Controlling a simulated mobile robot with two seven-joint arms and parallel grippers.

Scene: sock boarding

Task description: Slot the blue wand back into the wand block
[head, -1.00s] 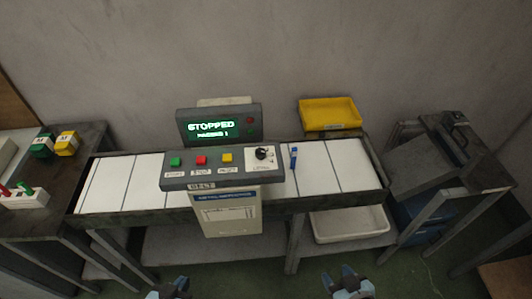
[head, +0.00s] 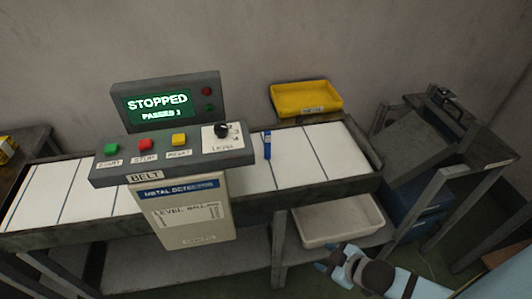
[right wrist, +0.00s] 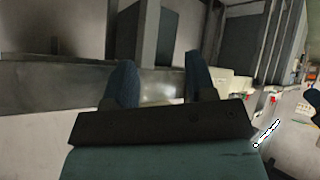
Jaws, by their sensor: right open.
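The blue wand (head: 267,145) stands out on the white belt (head: 305,150), to the right of the control panel, in the head view. My right gripper (head: 328,258) is low in front of the belt table, well below and to the right of the wand. In the right wrist view, the right gripper (right wrist: 162,80) shows two blue fingers spread apart with nothing between them. The wand block is outside the head view now. My left gripper is not in view.
The control panel (head: 170,150) reads STOPPED on its screen. A yellow tray (head: 306,98) sits behind the belt. A white bin (head: 335,222) is on the shelf below, near my right gripper. A grey side table (head: 440,150) stands at the right.

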